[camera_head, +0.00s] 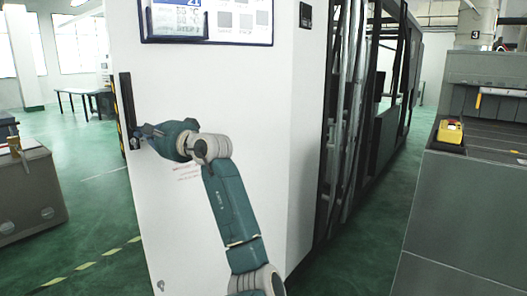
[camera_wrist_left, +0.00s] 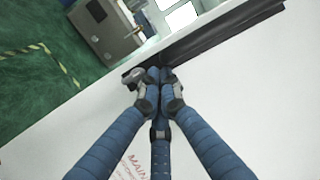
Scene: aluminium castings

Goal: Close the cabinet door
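The large white cabinet door (camera_head: 250,120) fills the middle of the head view, with a long black upright handle (camera_head: 126,100) near its left edge. My left gripper (camera_head: 138,134) is at the lower end of this handle, close to the door face. In the left wrist view, the blue fingers of my left gripper (camera_wrist_left: 156,76) come together at the end of the dark handle (camera_wrist_left: 215,33). Whether the handle lies between the fingertips is hidden. The white door surface (camera_wrist_left: 255,110) lies beneath the fingers. My right gripper is not in view.
The dark machine side with tall frames (camera_head: 350,120) stands right of the white panel. A grey machine (camera_head: 465,210) with a yellow box (camera_head: 450,132) is at the far right. A grey cabinet (camera_head: 30,185) stands at left. Green floor (camera_head: 95,225) lies clear between it and the door.

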